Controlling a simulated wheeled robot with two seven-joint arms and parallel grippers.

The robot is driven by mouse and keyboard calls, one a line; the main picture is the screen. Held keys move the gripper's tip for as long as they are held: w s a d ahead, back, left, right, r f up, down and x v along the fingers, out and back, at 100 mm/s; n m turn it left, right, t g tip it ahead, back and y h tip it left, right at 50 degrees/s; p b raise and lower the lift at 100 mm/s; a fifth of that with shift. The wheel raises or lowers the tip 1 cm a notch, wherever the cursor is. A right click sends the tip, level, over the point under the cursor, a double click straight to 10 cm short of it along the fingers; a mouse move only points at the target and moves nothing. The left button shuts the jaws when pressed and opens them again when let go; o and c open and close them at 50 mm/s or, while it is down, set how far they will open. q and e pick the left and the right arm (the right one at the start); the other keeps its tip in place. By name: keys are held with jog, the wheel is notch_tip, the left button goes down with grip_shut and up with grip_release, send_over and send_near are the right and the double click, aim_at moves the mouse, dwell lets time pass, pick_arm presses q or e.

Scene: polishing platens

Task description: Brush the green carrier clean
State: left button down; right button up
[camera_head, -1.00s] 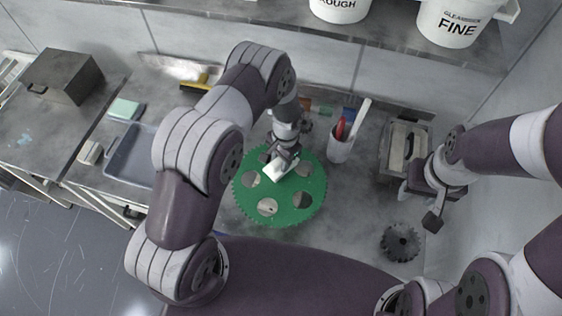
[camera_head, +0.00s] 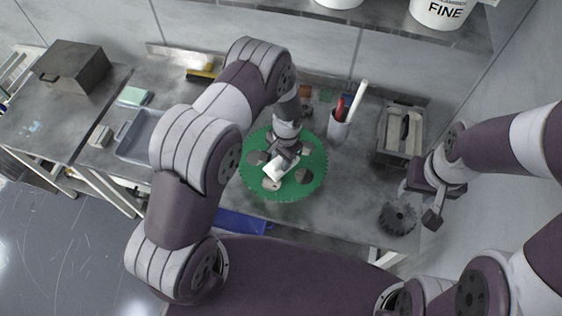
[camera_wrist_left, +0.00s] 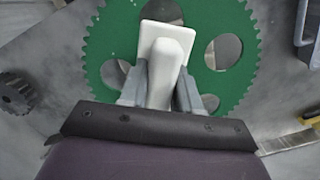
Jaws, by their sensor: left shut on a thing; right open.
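The green carrier (camera_head: 309,184) is a toothed disc with several round holes, lying flat on the metal bench. It fills the upper middle of the left wrist view (camera_wrist_left: 243,79). My left gripper (camera_head: 282,160) is over the carrier, shut on a white brush (camera_head: 274,171). In the left wrist view the white handle (camera_wrist_left: 165,72) sits between the two grey fingers and its flat white head overlaps the carrier. The bristles are hidden, so I cannot tell whether they touch. My right gripper (camera_head: 421,203) is open and empty at the right, near a dark gear.
A dark gear (camera_head: 397,218) lies at the bench's front right. A cup (camera_head: 338,131) with red and white tools and a metal tray (camera_head: 401,135) stand behind. A blue-grey bin (camera_head: 139,137), a green sponge (camera_head: 133,96) and a dark box (camera_head: 72,66) are at left.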

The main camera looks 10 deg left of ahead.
pick_arm(q)
jog(key=shift+w+r+p, duration=0.25)
jog(key=shift+r+p, duration=0.25)
jog(key=shift+r, duration=0.25)
jog(key=shift+s+r+p, duration=0.25)
jog(key=shift+r+p, duration=0.5)
jog(key=shift+r, duration=0.5)
jog(key=shift+r+p, duration=0.3)
jog(key=shift+r, duration=0.1)
jog(key=shift+w+r, duration=0.1)
jog(key=shift+r, duration=0.15)
